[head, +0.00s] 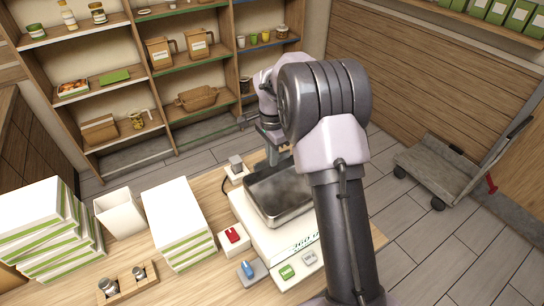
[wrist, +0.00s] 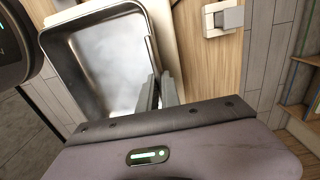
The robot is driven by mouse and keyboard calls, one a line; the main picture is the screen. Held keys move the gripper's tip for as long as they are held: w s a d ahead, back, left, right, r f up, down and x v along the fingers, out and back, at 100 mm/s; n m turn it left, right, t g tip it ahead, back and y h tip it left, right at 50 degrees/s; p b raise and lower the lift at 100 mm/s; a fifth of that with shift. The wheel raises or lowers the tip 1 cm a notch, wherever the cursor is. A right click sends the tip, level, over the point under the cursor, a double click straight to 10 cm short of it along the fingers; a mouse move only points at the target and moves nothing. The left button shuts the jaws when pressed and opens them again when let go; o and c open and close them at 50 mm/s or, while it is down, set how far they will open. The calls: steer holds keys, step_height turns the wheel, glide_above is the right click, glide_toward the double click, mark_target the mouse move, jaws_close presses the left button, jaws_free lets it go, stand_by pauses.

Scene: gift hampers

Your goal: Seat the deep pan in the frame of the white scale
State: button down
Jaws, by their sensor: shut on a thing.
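The deep pan (head: 283,194) is a grey metal rectangular tray with rounded corners; it shows empty in the wrist view (wrist: 105,65). It is at the back part of the white scale (head: 262,232), whose pale edge also shows in the wrist view (wrist: 167,40). My gripper (wrist: 158,92) is shut on the pan's side wall near one corner. In the head view, my arm covers the pan's right end and much of the gripper. The scale's frame is hidden under the pan, and I cannot tell whether the pan rests in it or hangs just above.
Beside the scale are a red-topped block (head: 233,237), a blue switch (head: 249,270) and a small white block with a grey top (head: 236,167). Stacked white boxes (head: 180,222), a white bin (head: 119,213) and a wooden holder (head: 128,285) stand left. Shelves are behind; a cart (head: 437,167) is right.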

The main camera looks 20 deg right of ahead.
steer(key=shift+f+b, duration=0.35)
steer(key=shift+f, duration=0.05)
stand_by(0.9)
steer(key=c, duration=1.5)
jaws_free()
steer(key=shift+r+p, duration=2.65)
steer(key=shift+r, duration=0.95)
steer(key=shift+f, duration=0.1)
